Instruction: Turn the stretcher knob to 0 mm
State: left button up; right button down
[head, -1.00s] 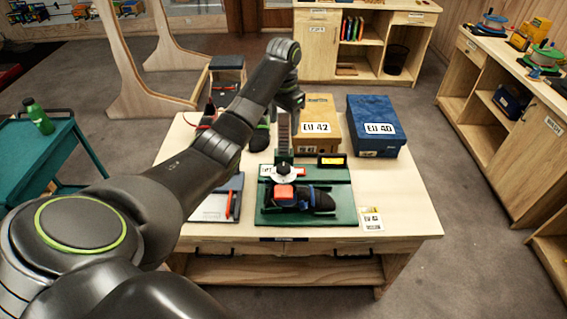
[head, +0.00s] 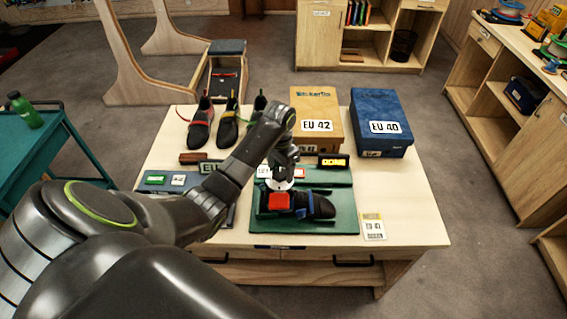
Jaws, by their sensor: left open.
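The shoe stretcher is a green base (head: 345,212) on the wooden table. A dark shoe with blue trim (head: 317,206) lies on it, with a red block (head: 279,202) at its left end. A round white dial (head: 278,185) sits just behind the red block. My left gripper (head: 282,172) is open and points down right over the dial, hiding most of it and the knob there. I cannot tell whether the fingers touch the knob. A small amber display (head: 334,162) stands behind the shoe; its reading is too small to make out. My right gripper is out of view.
An EU 42 box (head: 318,105) and a blue EU 40 box (head: 381,120) stand at the back of the table. Several shoes (head: 228,125) stand at the back left. A card (head: 373,226) lies right of the base. The table's right side is clear.

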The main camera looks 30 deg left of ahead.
pick_arm(q)
jog(key=shift+f, duration=0.45)
jog(key=shift+s+d+r, duration=0.1)
jog(key=shift+s+r, duration=0.05)
jog(key=shift+s, duration=0.05)
jog(key=shift+c, duration=0.4)
jog(key=shift+w, duration=0.1)
jog(key=c, duration=0.9)
